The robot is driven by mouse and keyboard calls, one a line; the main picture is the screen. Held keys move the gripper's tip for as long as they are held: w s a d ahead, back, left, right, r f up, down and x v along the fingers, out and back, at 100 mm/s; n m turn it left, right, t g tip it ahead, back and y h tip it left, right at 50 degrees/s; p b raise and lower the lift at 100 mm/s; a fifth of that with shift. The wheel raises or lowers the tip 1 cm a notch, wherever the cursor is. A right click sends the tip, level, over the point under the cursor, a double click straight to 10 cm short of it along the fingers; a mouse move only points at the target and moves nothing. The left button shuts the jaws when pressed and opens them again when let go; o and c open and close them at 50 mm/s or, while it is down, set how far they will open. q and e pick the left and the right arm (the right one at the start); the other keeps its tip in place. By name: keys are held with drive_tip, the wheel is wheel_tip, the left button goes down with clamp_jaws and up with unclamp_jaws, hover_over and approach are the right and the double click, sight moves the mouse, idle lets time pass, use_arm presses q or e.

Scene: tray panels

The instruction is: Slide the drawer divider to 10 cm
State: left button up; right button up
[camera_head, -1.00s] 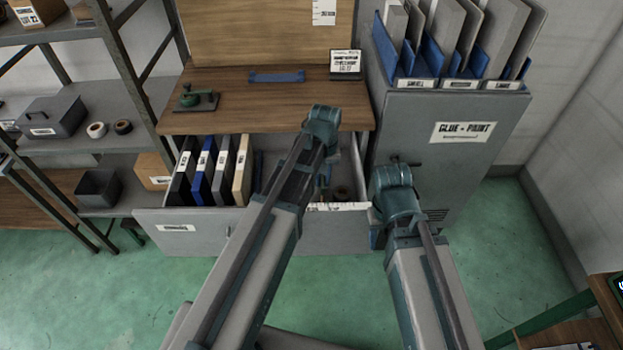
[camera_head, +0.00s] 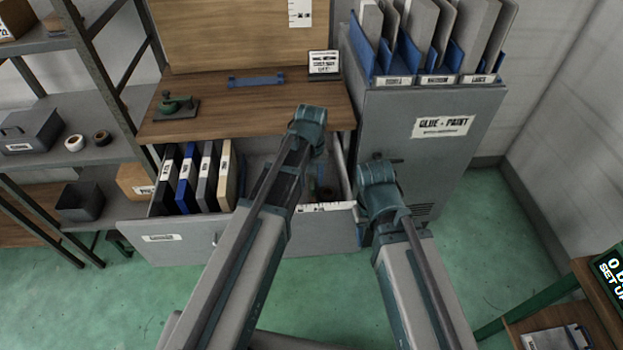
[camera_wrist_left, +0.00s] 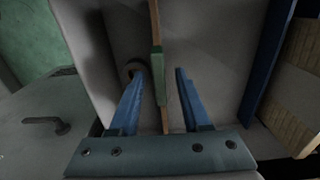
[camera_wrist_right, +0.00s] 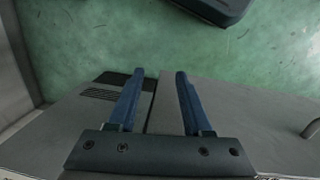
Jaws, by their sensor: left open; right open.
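The open drawer (camera_head: 190,245) has a grey front and a white scale strip (camera_head: 327,207) on its front rim. In the left wrist view the divider, a thin wooden strip with a green middle piece (camera_wrist_left: 158,75), stands inside the drawer. My left gripper (camera_wrist_left: 158,73) is open, its blue fingers on either side of the divider; contact cannot be told. In the head view my left arm hides the divider and the fingers. My right gripper (camera_wrist_right: 159,73) is open and empty, near the grey drawer and cabinet fronts, with floor beyond.
Several upright binders (camera_head: 187,180) fill the drawer's left part. A tape roll (camera_wrist_left: 133,68) lies beside the divider. A wooden worktop (camera_head: 240,108) overhangs the drawer's back. A grey glue and paint cabinet (camera_head: 425,160) stands right. Green floor (camera_head: 480,225) is clear at the right.

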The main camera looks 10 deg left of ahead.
use_arm(q)
wheel_tip(320, 180, up, 13)
drive_tip(key=p, duration=1.3)
drive_tip(key=shift+r, duration=0.2)
drive_tip(key=s+d+m, duration=0.2)
drive_tip(key=s+m, duration=0.1)
drive_tip(key=s, duration=0.5)
drive_tip(key=s+d+m+y, duration=0.1)
drive_tip(key=s+d+m, duration=0.2)
drive_tip(key=s, duration=0.4)
drive_tip(key=shift+s+d+m, duration=0.35)
drive_tip(key=shift+s+m, duration=0.05)
drive_tip(key=shift+m, duration=0.1)
idle(0.3)
